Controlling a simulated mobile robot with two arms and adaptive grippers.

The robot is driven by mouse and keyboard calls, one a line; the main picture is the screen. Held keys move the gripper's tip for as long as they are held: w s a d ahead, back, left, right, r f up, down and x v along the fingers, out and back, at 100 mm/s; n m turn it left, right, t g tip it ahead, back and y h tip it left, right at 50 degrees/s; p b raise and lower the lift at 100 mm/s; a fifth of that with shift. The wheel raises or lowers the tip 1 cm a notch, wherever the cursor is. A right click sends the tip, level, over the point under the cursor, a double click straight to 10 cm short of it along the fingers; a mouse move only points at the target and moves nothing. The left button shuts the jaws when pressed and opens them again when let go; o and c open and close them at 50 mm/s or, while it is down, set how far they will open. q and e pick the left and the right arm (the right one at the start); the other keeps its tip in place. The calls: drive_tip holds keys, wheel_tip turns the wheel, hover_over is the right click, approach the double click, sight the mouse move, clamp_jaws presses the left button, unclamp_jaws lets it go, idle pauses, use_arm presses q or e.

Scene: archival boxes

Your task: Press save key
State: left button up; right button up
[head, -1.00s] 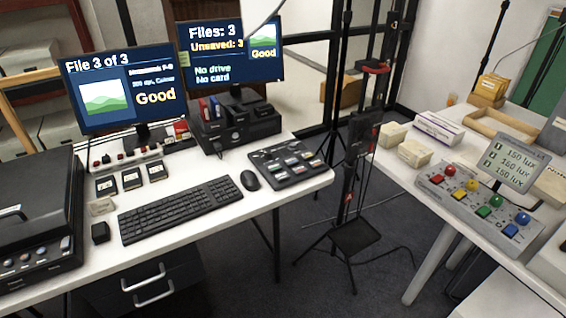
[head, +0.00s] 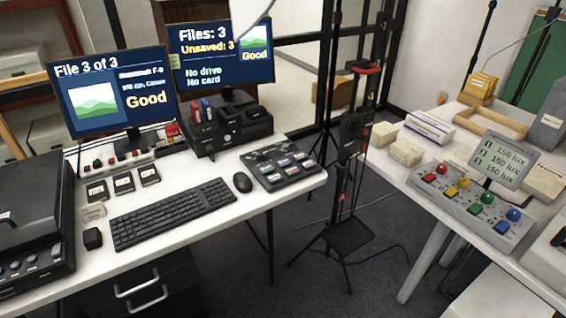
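A dark key panel (head: 283,167) with several small light and coloured keys lies near the right end of the white desk. Its key labels are too small to read, so I cannot tell which one is the save key. The right monitor (head: 220,55) reads "Files: 3", "Unsaved: 3", "No drive", "No card" and "Good". The left monitor (head: 112,92) reads "File 3 of 3" and "Good". Neither of my grippers shows in the head view.
A black keyboard (head: 172,214) and mouse (head: 242,182) lie left of the panel. A scanner (head: 30,225) stands at the desk's left end. A tripod stand (head: 350,170) stands between this desk and the right table, which bears a coloured-button box (head: 470,205).

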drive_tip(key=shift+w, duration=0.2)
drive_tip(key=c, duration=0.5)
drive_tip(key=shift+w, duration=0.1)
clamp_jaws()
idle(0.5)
